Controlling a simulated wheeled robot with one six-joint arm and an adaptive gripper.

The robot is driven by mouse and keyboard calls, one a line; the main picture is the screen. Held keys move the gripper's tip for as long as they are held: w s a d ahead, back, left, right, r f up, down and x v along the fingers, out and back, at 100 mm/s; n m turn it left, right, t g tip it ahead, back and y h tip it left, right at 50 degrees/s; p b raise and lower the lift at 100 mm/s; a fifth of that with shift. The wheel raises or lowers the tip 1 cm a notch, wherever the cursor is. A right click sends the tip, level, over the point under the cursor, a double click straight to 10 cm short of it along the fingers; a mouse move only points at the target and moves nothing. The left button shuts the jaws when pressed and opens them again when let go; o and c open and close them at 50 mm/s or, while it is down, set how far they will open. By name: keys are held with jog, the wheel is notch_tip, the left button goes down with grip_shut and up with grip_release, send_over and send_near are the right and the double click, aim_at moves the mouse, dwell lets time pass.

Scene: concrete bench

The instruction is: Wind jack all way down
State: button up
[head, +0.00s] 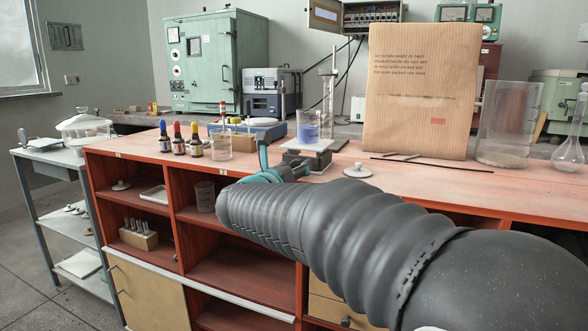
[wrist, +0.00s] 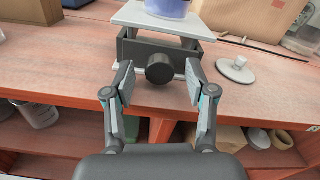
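The jack stands on the red-topped bench (head: 255,170), with a pale top plate (head: 313,145) and a dark body (head: 292,157). In the wrist view its top plate (wrist: 163,20) is raised above the dark body (wrist: 187,55). A round black knob (wrist: 160,69) faces me at the front. A beaker of blue-violet liquid (head: 308,131) stands on the plate; its lower part shows in the wrist view (wrist: 167,8). My gripper (wrist: 160,82) is open, one finger on each side of the knob with gaps visible.
A small white knobbed lid (head: 357,171) lies to the right of the jack. A large brown paper package (head: 421,90) stands behind it. To the left are a beaker (head: 220,145) and several dropper bottles (head: 180,139). Thin rods (head: 430,163) lie in front of the package.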

jog(key=v, duration=1.2)
jog(key=w+d+m+b, duration=0.1)
jog(key=w, duration=0.3)
jog(key=w+d+m+b, duration=0.2)
jog(key=w, duration=0.2)
jog(key=w+d+m+b, duration=0.1)
jog(key=w, duration=0.3)
jog(key=shift+w+d+r, duration=0.1)
jog(key=shift+d, duration=0.15)
dwell(0.4)
grip_shut()
